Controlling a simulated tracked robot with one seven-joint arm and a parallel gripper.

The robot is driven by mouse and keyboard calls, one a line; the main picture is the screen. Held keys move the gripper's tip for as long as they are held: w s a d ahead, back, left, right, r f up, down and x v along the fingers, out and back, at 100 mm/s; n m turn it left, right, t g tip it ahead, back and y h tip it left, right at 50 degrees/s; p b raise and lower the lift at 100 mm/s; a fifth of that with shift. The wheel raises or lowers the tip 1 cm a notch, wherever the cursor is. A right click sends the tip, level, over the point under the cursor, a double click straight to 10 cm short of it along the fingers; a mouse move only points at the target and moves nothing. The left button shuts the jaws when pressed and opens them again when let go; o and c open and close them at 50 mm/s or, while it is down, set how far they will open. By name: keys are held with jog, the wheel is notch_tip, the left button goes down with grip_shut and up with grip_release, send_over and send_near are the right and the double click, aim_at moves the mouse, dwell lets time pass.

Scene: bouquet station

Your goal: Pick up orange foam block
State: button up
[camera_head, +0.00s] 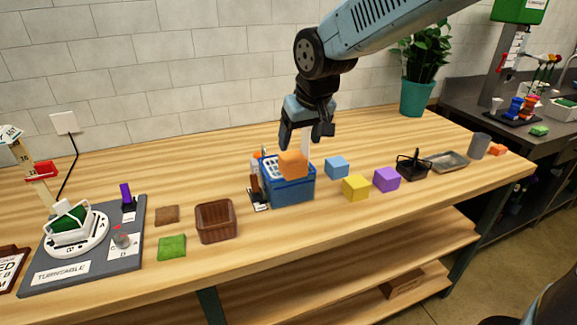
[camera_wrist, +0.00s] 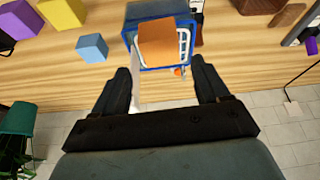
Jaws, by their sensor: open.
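The orange foam block (camera_head: 293,164) sits tilted at the top of a blue crate (camera_head: 292,190) in the middle of the table. In the wrist view the orange block (camera_wrist: 158,42) shows ahead of my fingers, over the crate's white inner rack. My gripper (camera_head: 306,140) hangs above and behind the crate, its fingers pointing down. In the wrist view my gripper (camera_wrist: 163,82) is open, with nothing between the fingers. The block lies beyond the fingertips, roughly in line with the gap. How the block rests inside the crate is partly hidden.
Blue (camera_head: 337,167), yellow (camera_head: 356,187) and purple (camera_head: 387,179) blocks stand right of the crate. A brown basket (camera_head: 216,221) and a green square (camera_head: 172,247) are to the left. A dark-handled tool (camera_head: 256,187) stands against the crate's left side. A turntable station (camera_head: 80,235) fills the far left.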

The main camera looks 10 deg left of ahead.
aim_at(293, 157)
jog(key=shift+x, duration=4.6)
jog(key=shift+w+a+r, duration=0.1)
jog(key=shift+w+a, duration=0.1)
jog(key=c, duration=0.8)
jog(key=shift+r, duration=0.15)
